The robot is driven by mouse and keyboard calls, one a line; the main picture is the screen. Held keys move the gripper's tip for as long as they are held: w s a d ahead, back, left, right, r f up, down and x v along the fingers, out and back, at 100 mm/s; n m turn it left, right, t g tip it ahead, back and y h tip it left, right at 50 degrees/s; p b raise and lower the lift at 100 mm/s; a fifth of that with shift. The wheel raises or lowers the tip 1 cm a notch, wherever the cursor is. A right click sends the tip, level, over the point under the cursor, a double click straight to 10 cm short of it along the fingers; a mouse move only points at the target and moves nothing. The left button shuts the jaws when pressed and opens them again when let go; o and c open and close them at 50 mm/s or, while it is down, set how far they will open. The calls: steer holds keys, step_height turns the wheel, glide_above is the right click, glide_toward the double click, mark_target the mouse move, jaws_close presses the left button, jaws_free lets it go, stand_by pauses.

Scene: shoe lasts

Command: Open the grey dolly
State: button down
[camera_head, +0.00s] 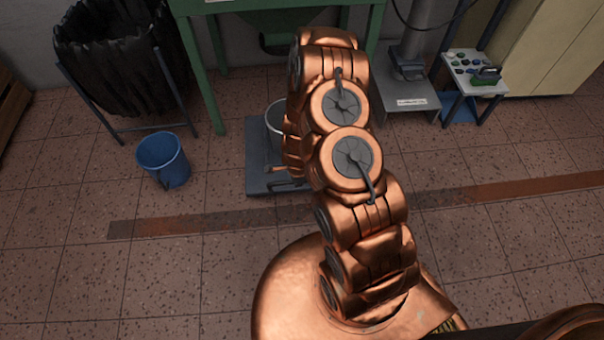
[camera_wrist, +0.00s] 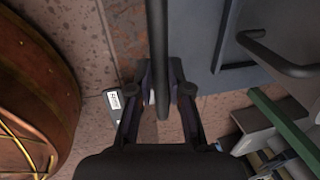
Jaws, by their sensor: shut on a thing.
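The grey dolly (camera_head: 260,179) lies flat on the tiled floor left of my arm, with a metal pot (camera_head: 274,120) over it, partly hidden by the arm. Its flat grey deck (camera_wrist: 195,50) also shows in the wrist view. A long dark grey bar (camera_wrist: 159,40) runs along the deck's left side in that view. My gripper (camera_wrist: 161,88) is closed around the bar's lower end, a finger on each side. A second, bent bar (camera_wrist: 270,53) stands to the right over the deck. My gripper is hidden behind my arm in the head view.
A blue bucket (camera_head: 163,160) stands left of the dolly, below a black bag on a stand (camera_head: 110,60). A green table (camera_head: 199,70) stands behind. A grey floor unit (camera_head: 405,98) and a small table (camera_head: 475,75) are at right. Front floor is clear.

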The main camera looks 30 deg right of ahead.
steer(key=shift+s+a, duration=0.4)
steer(key=shift+s, duration=0.05)
steer(key=c, duration=1.1)
jaws_free()
steer(key=shift+w+d, duration=0.1)
steer(key=shift+r, duration=0.15)
step_height(320, 180, up, 12)
steer(key=s, duration=0.2)
steer(key=shift+s+a+f, duration=0.15)
steer(key=shift+a+f, duration=0.1)
steer(key=shift+a, duration=0.15)
